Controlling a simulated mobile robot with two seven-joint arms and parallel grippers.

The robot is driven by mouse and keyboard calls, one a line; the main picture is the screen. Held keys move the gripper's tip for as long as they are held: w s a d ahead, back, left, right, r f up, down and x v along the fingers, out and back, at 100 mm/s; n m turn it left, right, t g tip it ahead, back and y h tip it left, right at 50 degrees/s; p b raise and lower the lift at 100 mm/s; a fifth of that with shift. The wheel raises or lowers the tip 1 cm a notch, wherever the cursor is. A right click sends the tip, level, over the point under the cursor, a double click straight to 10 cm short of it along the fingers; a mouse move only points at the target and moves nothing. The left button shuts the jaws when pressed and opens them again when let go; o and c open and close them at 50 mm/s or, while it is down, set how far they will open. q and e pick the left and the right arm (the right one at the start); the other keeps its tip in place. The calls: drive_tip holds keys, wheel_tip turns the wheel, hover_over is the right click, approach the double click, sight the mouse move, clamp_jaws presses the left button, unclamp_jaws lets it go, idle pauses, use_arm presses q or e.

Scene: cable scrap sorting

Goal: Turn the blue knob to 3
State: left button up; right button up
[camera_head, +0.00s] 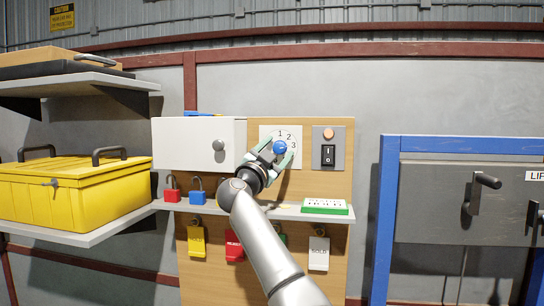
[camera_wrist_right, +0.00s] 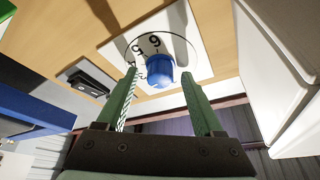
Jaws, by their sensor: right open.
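The blue knob (camera_head: 279,147) sits on a white dial plate (camera_head: 296,133) on the wooden board. In the right wrist view the knob (camera_wrist_right: 160,70) lies between and beyond the open fingertips, and I see no clear contact. The knob's pointer cannot be made out, so its setting is unclear. My left gripper is in neither view.
A switch plate (camera_head: 328,148) with an orange light is right of the dial. A white cabinet (camera_head: 190,143) is close on the left. A shelf (camera_head: 270,211) below carries red and blue padlocks and a green-white block (camera_head: 325,206). Tags hang underneath.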

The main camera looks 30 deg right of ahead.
use_arm(q)
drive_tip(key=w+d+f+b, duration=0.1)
drive_tip(key=b, duration=0.2)
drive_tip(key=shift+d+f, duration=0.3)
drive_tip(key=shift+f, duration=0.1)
use_arm(e)
drive_tip(key=v, duration=1.2)
drive_tip(key=shift+s+a, duration=0.15)
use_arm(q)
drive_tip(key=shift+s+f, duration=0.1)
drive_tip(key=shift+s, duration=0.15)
use_arm(e)
drive_tip(key=shift+f, duration=0.1)
